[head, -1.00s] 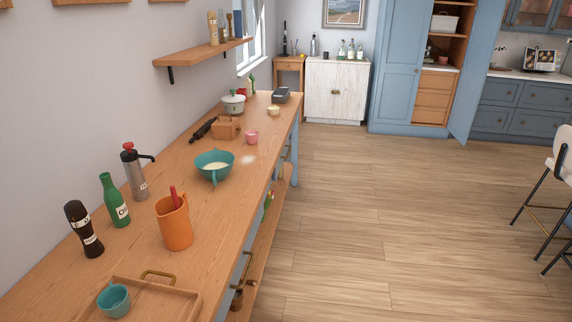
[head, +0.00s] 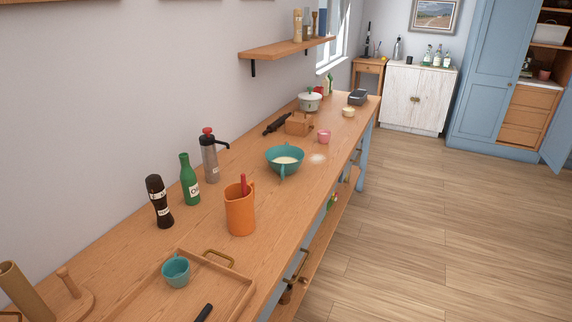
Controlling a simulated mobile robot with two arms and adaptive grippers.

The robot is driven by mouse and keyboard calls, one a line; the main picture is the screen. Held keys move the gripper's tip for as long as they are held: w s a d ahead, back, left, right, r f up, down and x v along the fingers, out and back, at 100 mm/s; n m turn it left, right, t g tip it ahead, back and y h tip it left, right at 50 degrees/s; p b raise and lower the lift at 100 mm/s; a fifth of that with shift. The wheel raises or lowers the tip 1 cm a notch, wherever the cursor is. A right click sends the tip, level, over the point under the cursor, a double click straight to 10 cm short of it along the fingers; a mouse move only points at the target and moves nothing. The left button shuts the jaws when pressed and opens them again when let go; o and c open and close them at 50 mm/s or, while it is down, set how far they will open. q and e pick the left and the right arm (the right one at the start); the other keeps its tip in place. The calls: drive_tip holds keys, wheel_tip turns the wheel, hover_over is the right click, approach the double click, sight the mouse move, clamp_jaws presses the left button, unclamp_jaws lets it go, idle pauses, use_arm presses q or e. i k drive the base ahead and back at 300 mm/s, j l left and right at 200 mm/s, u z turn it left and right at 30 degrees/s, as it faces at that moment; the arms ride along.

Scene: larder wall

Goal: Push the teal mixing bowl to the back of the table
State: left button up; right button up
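The teal mixing bowl (head: 272,158) stands upright on the long wooden table (head: 130,228), near the middle of its length. It has a handle on the near side and something pale inside. Bare table lies between the bowl and the wall behind it. Neither of my grippers shows in the head view.
An orange jug (head: 240,212) stands nearer than the bowl. A pump flask (head: 209,160), green bottle (head: 189,180) and dark mill (head: 159,202) line the wall side. A pink cup (head: 324,136), wooden box (head: 298,124) and rolling pin (head: 277,124) lie beyond the bowl. A wooden tray (head: 236,282) holds a teal cup (head: 176,271).

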sight(285, 160)
drive_tip(key=i+l+u, duration=0.35)
drive_tip(key=i+l, duration=0.25)
drive_tip(key=i+l+u, duration=0.4)
drive_tip(key=i+l, duration=0.3)
